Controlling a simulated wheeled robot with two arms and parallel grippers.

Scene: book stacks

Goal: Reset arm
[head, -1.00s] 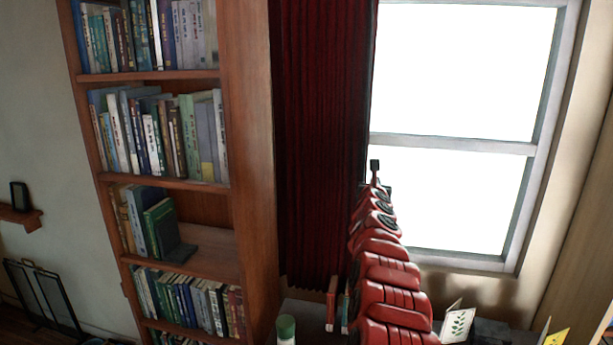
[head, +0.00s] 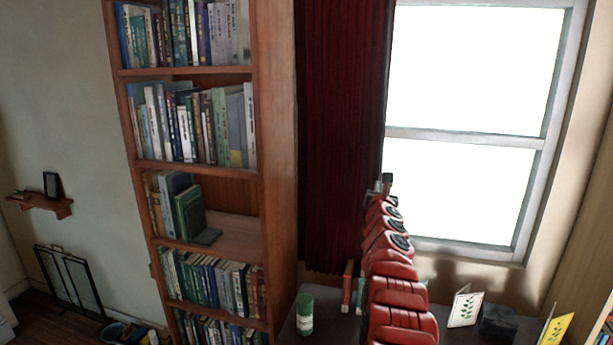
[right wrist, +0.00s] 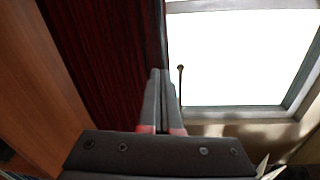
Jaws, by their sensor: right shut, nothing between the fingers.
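My right arm rises red from the bottom right of the head view, and its gripper (head: 387,181) is at the top end, in front of the dark red curtain (head: 335,130) and the window. In the right wrist view the two fingers of the right gripper (right wrist: 160,75) lie together, shut and empty, with the curtain's edge and the window beyond them. The left gripper is not in view.
A wooden bookcase (head: 279,150) full of books stands left of the curtain. A table below holds a green container (head: 305,314), upright books (head: 348,286) and leaf-print cards (head: 465,308). A small wall shelf (head: 45,204) and a black rack (head: 70,282) are at the left.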

